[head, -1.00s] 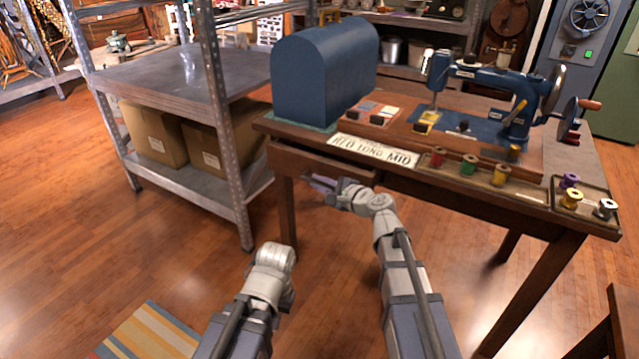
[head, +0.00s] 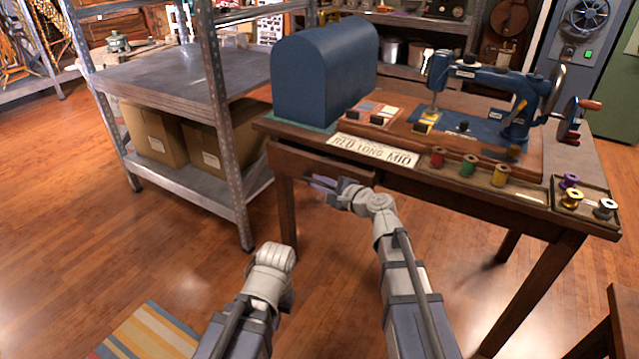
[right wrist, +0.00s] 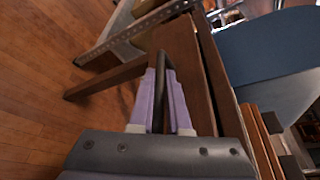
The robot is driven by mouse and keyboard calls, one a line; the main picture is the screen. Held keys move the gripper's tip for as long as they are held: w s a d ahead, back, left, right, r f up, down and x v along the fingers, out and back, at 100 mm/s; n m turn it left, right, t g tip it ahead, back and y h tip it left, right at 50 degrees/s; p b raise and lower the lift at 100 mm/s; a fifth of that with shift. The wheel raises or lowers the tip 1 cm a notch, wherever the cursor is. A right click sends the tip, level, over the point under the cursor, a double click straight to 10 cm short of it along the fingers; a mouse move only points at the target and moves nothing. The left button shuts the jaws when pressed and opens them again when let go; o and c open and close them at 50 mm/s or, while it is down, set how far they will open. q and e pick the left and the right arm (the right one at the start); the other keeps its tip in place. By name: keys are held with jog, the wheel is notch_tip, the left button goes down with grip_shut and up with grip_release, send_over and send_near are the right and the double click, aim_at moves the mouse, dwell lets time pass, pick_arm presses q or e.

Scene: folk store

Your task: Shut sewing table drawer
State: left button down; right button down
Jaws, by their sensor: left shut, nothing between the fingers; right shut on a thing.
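The wooden sewing table (head: 480,205) stands at the right in the head view, with a blue sewing machine (head: 490,90) on top. Its drawer (head: 322,163) is at the left of the front side, below the licence plate. The drawer front appears to stand a little out from the table; the exact gap is hard to tell. My right gripper (head: 318,184) is at the drawer front. In the right wrist view its fingers (right wrist: 162,100) are shut on the dark drawer handle (right wrist: 160,66). My left gripper (head: 276,256) is lower, apart from the table, its fingertips hidden.
A metal shelf (head: 180,75) with cardboard boxes (head: 155,135) stands left of the table. A blue domed case (head: 322,75) and several thread spools sit on the tabletop. A striped rug (head: 150,335) lies at the lower left. Wooden floor is clear between the shelf and rug.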

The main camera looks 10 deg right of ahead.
aim_at(328, 175)
jog(key=w+d, duration=0.1)
jog(key=w, duration=0.1)
jog(key=w+d, duration=0.1)
jog(key=w, duration=0.1)
jog(key=shift+d, duration=0.35)
jog(key=shift+s, duration=0.1)
jog(key=c, duration=0.9)
grip_release()
jog(key=shift+p+v, duration=0.8)
jog(key=shift+v, duration=3.1)
